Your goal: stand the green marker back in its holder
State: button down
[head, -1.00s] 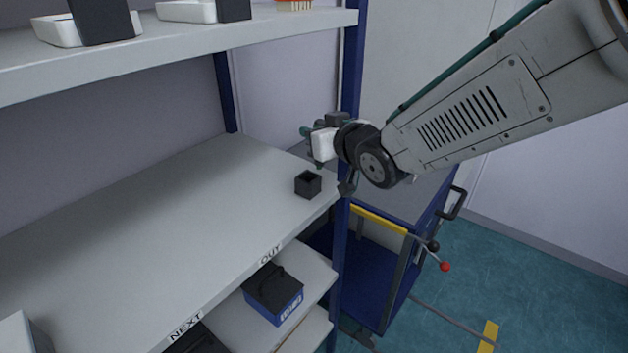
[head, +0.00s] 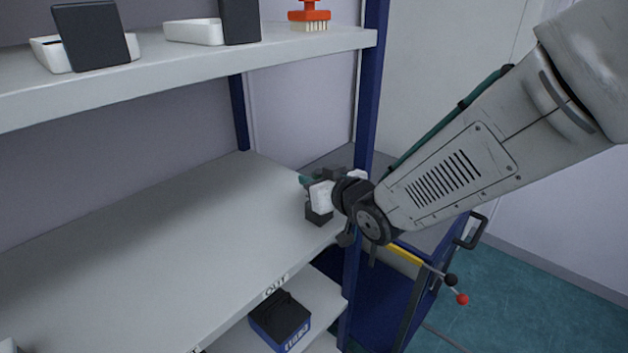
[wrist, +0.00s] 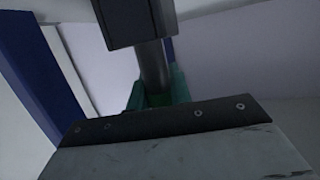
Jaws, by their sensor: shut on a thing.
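The small black square holder (head: 319,215) stands on the grey shelf near its right front corner, directly below my gripper (head: 307,183). A dark block at the top of the wrist view looks like the same holder (wrist: 133,24). My gripper's green fingers are shut on the marker (wrist: 153,66), whose barrel shows dark in the wrist view. The marker runs from the fingers to the block. Its lower end is hidden, so I cannot tell how far it is inside the holder. In the head view the marker is hidden by the gripper.
The blue shelf post (head: 366,150) stands close to the right of my gripper. An upper shelf (head: 200,62) with white trays and an orange brush (head: 309,15) is above. A blue box (head: 281,322) sits below. The middle shelf (head: 150,240) is clear to the left.

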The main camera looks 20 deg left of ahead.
jog(key=c, duration=1.3)
grip_release()
jog(key=shift+s, duration=0.1)
jog(key=v, duration=1.2)
jog(key=shift+f, duration=0.1)
